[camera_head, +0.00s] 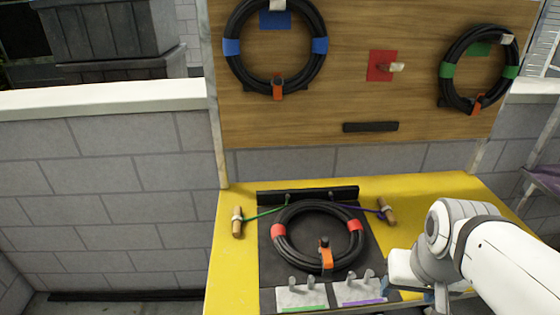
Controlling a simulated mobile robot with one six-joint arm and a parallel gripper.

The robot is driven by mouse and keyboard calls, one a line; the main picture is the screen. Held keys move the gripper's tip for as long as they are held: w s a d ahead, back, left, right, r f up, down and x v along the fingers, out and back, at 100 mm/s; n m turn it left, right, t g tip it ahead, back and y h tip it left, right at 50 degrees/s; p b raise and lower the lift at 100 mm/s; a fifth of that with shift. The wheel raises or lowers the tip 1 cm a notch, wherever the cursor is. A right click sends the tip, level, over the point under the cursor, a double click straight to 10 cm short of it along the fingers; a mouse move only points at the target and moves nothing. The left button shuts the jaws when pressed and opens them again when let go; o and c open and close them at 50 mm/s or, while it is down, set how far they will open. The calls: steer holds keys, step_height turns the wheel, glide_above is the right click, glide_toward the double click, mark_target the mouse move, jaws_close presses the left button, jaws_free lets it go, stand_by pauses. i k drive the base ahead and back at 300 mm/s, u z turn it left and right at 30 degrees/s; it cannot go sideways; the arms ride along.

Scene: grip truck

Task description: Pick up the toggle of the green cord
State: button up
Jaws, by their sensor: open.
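The green cord (265,213) runs from the black bar at the back of the table down to the left. Its toggle (237,222), a short tan wooden peg with a pale band, lies near the table's left edge. My gripper (414,293) is low at the right front of the table, open, well to the right of this toggle and apart from it. Its fingers are only partly visible near the lower frame edge.
A purple cord (357,212) with a similar toggle (387,211) lies at right. A black cable coil (281,246) with red bands lies between them on a dark mat. Hook plates with green (302,299) and purple (362,292) strips are in front. A wooden board (345,85) holds two coils.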

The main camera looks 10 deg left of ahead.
mark_target(237, 219)
steer(key=u, duration=0.9)
steer(key=k, duration=0.5)
steer(key=u, duration=0.1)
steer(key=i, duration=0.5)
